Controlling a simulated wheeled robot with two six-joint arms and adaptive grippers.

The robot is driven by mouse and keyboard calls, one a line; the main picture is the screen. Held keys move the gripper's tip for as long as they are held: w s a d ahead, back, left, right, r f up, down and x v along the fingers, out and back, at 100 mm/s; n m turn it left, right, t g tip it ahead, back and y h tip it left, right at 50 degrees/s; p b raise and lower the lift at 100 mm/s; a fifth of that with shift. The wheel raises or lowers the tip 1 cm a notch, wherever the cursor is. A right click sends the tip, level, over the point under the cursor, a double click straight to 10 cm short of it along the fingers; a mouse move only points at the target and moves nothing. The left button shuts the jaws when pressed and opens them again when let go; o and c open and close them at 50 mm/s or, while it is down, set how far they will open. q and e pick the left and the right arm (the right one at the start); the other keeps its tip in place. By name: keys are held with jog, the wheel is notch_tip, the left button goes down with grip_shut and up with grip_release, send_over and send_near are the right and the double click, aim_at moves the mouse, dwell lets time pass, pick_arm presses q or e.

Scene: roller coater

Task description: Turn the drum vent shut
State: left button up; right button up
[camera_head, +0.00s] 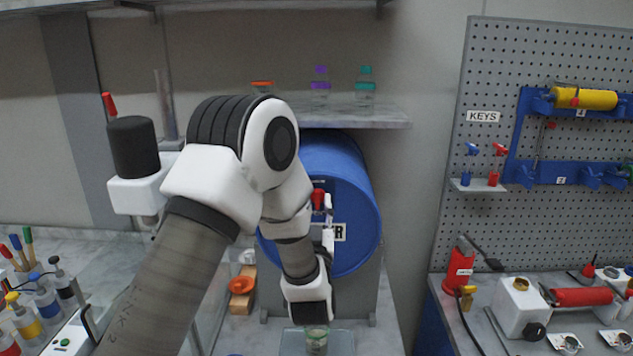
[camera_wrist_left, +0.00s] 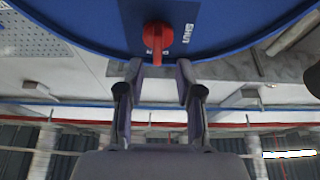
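The blue drum (camera_head: 345,190) lies on its side on a stand, its round end facing me, partly hidden by my left arm. Its red vent handle (camera_head: 318,198) shows near the top of that end. In the left wrist view the red handle (camera_wrist_left: 157,38) sits on a dark plate on the drum (camera_wrist_left: 85,25), beside a label reading SHUT (camera_wrist_left: 188,33). My left gripper (camera_wrist_left: 159,66) is open, its two fingers apart on either side of the handle's lower end, and I see no contact. My right gripper is out of view.
A shelf (camera_head: 385,115) with small capped jars hangs above the drum. A glass jar (camera_head: 316,340) stands below it. A pegboard (camera_head: 480,80) and a crowded bench (camera_head: 450,310) are at right. Bottles (camera_head: 25,320) fill the lower left.

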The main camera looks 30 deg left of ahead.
aim_at(318, 197)
pick_arm(q)
jog(key=shift+w+a+p, duration=0.4)
jog(key=shift+w+a, duration=0.35)
jog(key=shift+w, duration=0.35)
jog(key=shift+d+r+p, duration=0.1)
jog(key=shift+r+p, duration=0.3)
jog(key=shift+p, duration=0.05)
jog(key=shift+s+d+r, duration=0.2)
jog(key=shift+d, duration=0.2)
jog(key=shift+w+a+f, duration=0.3)
jog(key=shift+a, duration=0.05)
jog(key=shift+w+a+f, duration=0.1)
jog(key=shift+w+a, duration=0.05)
jog(key=shift+w, duration=0.05)
jog(key=c, duration=0.5)
grip_shut()
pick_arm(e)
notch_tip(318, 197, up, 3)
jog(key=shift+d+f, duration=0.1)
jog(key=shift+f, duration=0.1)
pick_arm(q)
jog(key=shift+s, duration=0.1)
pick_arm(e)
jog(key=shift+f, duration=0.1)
